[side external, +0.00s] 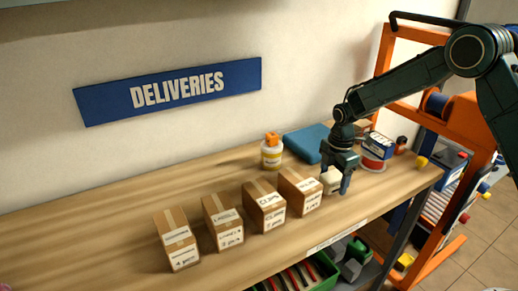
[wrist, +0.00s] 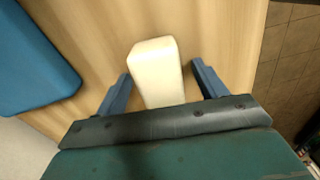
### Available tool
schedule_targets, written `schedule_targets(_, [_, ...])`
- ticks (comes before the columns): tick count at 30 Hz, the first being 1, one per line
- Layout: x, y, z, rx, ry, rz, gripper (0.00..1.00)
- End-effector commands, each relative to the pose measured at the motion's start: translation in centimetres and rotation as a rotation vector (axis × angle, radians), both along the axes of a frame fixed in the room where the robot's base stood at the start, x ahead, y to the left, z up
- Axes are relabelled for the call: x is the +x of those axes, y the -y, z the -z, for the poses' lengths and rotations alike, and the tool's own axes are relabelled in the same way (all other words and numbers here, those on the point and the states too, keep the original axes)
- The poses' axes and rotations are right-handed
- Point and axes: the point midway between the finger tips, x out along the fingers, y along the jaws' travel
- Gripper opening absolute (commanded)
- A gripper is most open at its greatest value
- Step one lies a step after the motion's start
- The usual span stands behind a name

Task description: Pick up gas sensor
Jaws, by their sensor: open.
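The gas sensor appears to be the cream-white rounded block (wrist: 156,66) on the wooden table; in the side external view the small pale block (side external: 331,181) sits at the right end of the row of boxes. My gripper (wrist: 162,88) is open, with one blue finger on each side of the block's near part. A gap shows between each finger and the block. In the side external view my gripper (side external: 336,184) points down at the block and partly covers it.
Several cardboard boxes (side external: 264,206) stand in a row to the left. A white bottle with an orange cap (side external: 272,152) and a blue flat case (side external: 306,143) stand behind. The table's left part is clear.

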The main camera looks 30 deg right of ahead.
Motion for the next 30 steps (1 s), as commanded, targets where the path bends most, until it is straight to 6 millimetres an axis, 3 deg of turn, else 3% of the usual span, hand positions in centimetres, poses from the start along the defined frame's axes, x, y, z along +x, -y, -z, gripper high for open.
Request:
schedule_targets(2, [0.0,0.0,0.0,0.0,0.0,0.0,0.69])
schedule_targets(9, [0.0,0.0,0.0,0.0,0.0,0.0,0.22])
schedule_targets(22, [0.0,0.0,-0.5,0.0,0.001,0.0,0.21])
schedule_targets(30, [0.1,0.0,-3.3,0.0,0.005,0.0,0.21])
